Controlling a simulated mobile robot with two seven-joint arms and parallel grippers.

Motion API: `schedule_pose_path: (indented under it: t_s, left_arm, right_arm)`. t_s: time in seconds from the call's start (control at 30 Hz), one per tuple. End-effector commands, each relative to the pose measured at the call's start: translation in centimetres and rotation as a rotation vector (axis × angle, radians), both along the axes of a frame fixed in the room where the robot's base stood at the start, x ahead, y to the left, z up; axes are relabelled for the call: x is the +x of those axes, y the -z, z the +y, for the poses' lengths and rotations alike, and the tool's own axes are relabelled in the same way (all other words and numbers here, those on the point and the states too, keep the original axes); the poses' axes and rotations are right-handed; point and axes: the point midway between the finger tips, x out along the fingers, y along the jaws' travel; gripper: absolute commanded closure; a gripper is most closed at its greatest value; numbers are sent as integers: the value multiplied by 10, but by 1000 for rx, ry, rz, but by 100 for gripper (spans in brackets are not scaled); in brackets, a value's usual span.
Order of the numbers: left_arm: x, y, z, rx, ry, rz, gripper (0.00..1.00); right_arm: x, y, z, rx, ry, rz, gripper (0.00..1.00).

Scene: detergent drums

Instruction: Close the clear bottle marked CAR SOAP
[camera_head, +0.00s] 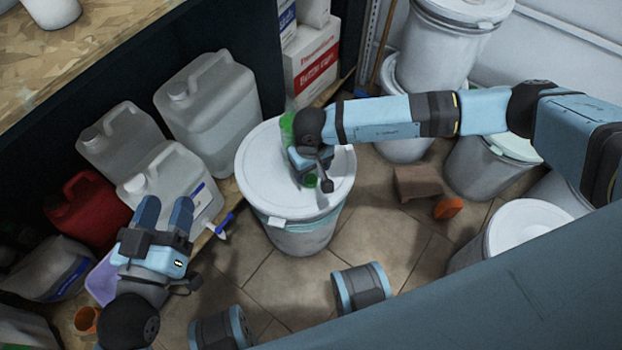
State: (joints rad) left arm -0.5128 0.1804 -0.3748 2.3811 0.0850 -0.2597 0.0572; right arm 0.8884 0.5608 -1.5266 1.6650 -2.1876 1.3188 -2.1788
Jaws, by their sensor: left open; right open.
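A white-lidded drum (264,158) stands in the middle. Behind my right gripper (308,172), a green, partly see-through thing (287,122) shows, mostly hidden by the wrist. It may be the bottle, but I cannot read any CAR SOAP mark. A small green cap-like piece (310,181) shows at the gripper's fingers, over the drum lid. I cannot tell whether they touch it. My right gripper is open and points down at the lid. My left gripper (165,212) is open and empty, in front of the white jugs at the left.
Large white jugs (207,105) and a red can (84,208) fill the shelf at left. A blue-handled brush (224,222) lies at the shelf edge. More white drums (428,50) stand at right, near a brown block (417,183) and an orange piece (448,208).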

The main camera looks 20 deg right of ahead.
Motion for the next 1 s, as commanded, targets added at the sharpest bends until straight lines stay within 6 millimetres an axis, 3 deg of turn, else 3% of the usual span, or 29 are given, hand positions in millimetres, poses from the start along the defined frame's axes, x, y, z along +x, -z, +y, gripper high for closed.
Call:
schedule_pose_path:
  t_s: [0.17, 0.3, 0.4, 0.5, 0.87, 1.0]
  left_arm:
    - [0, 3, 0, 3, 2, 1, 47]
    - [-1, 4, -2, -16, 10, -22, 47]
    - [0, -19, -9, -65, 30, -105, 47]
    - [-2, -27, -11, -86, 36, -137, 47]
    - [-2, -31, -11, -93, 39, -144, 47]
    - [-2, -31, -11, -92, 38, -145, 47]
  right_arm:
    - [0, 4, 0, 0, 1, 1, 33]
    - [2, 22, -1, 0, 2, 2, 33]
    - [4, 38, -1, 0, 1, 2, 33]
    - [3, 50, -1, 1, 1, 2, 33]
    - [4, 52, -1, 0, 1, 0, 33]
    - [4, 52, -1, 0, 0, 0, 61]
